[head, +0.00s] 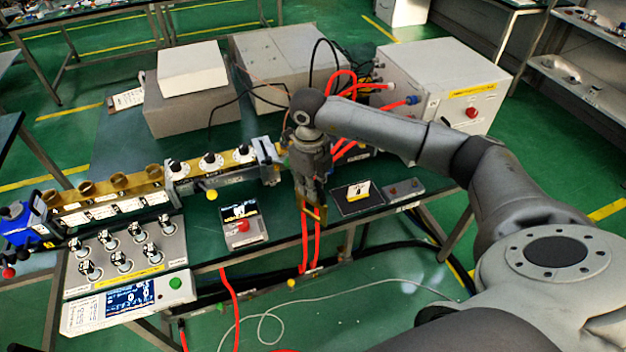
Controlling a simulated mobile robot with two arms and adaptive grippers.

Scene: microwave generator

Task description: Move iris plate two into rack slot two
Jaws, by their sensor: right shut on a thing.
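My right gripper (314,212) comes in from the right and points down in front of the bench's near edge, at the middle of the view. It is shut on a small yellow, brass-coloured piece, which I take to be the iris plate. The fingers hide most of it and no number can be read on it. A panel (160,255) at the lower left carries two rows of several black-and-silver upright pieces; I cannot tell whether it is the rack or which slot is two. My left gripper is not in view.
A brass waveguide row (120,183) with round openings runs left of my gripper. A small box with a red button (243,225) and a black pad (358,198) flank the gripper. A large grey cabinet (440,85) with red hoses stands behind right.

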